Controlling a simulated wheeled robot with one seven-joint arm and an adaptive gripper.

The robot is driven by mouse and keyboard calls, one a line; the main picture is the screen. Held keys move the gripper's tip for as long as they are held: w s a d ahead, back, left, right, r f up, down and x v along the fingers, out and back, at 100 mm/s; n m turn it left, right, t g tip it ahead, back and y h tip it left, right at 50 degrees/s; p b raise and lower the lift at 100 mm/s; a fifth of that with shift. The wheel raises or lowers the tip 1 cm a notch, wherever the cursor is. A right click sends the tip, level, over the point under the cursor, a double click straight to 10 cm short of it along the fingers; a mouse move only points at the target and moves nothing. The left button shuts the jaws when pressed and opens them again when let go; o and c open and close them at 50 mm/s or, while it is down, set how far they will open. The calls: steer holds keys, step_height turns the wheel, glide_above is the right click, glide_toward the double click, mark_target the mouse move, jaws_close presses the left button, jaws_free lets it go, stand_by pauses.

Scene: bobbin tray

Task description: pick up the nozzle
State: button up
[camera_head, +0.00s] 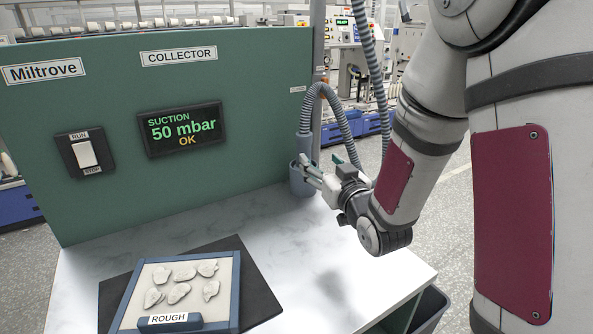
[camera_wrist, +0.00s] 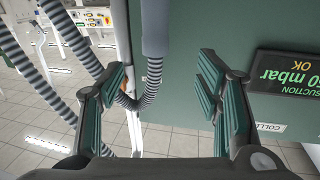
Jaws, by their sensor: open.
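A grey ribbed hose (camera_head: 306,115) arches down beside the green collector box, and its lower end goes into a grey cylindrical holder (camera_head: 302,185) at the box's right edge. The nozzle itself cannot be made out clearly in the head view. In the wrist view a smooth grey tube section (camera_wrist: 154,27), perhaps the nozzle or its cuff, joins the ribbed hose (camera_wrist: 153,75). My gripper (camera_head: 320,163) is open and empty, just right of the holder. In the wrist view the tube shows between the spread fingers of my gripper (camera_wrist: 162,75); whether they touch it cannot be told.
The green collector box (camera_head: 240,90) stands along the back of the white table (camera_head: 300,250). A blue-framed tray marked ROUGH (camera_head: 236,290) with several pale pieces lies on a dark mat (camera_head: 258,290). A second ribbed hose (camera_head: 377,75) hangs behind. The table's right front is clear.

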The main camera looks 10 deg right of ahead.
mark_target(307, 143)
steer(key=w, duration=0.5)
steer(key=w+a, duration=0.1)
steer(key=w, duration=0.2)
steer(key=shift+w, duration=0.1)
steer(key=shift+w+d, duration=0.1)
steer(key=shift+w, duration=2.65)
jaws_close()
